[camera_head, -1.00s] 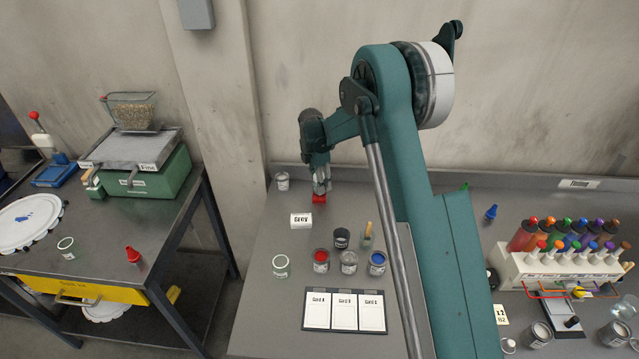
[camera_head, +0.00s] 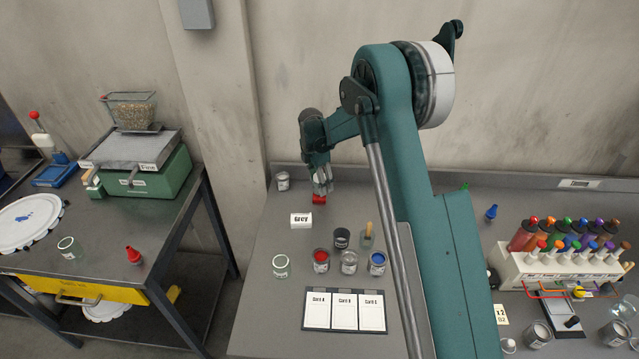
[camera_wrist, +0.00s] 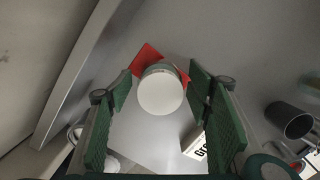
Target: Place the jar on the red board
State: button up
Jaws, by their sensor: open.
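A jar (camera_wrist: 160,92) with a round white top and a greenish band shows in the wrist view, between my fingers. It overlaps the red board (camera_wrist: 147,56), whose corners stick out behind and beside it. My gripper (camera_wrist: 160,88) is open, with a green finger pad on each side of the jar and gaps showing. In the head view my gripper (camera_head: 321,186) points down at the back of the bench, just above the red board (camera_head: 319,200). The jar is hard to make out there. The underside of the jar is hidden, so its contact with the board does not show.
A white "Grey" label block (camera_head: 301,220) stands in front of the gripper. Several paint cans, such as a red one (camera_head: 321,260) and a dark one (camera_head: 342,238), stand nearer. A grey can (camera_head: 283,181) is at the back left. Three white cards (camera_head: 344,310) lie in front.

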jog(key=r, duration=0.8)
jog(key=s+a+r, duration=0.1)
jog(key=r, duration=0.3)
dwell(0.5)
jog(key=shift+s+d+r, duration=0.1)
jog(key=shift+d+r, duration=0.05)
jog(key=shift+r, duration=0.1)
jog(key=s+d+r+m+t+y, duration=0.1)
jog(key=s+d+r+m, duration=0.5)
jog(key=s+d+r, duration=0.4)
jog(key=s+d+r+m+t, duration=0.2)
jog(key=s+d+r+m, duration=0.5)
jog(key=s+r, duration=0.45)
jog(key=s+d+f+m+t, duration=0.1)
jog(key=s+d+m, duration=0.3)
jog(key=s, duration=0.6)
jog(key=s+d+f+m+t, duration=0.1)
jog(key=s+d+m, duration=0.3)
jog(key=s, duration=0.6)
jog(key=s+d+f+m+t, duration=0.1)
jog(key=s+d+f+m, duration=0.1)
jog(key=s, duration=0.8)
jog(key=shift+s+d+f+m, duration=0.15)
jog(key=shift+s+d+m, duration=0.1)
jog(key=shift+d+m, duration=0.8)
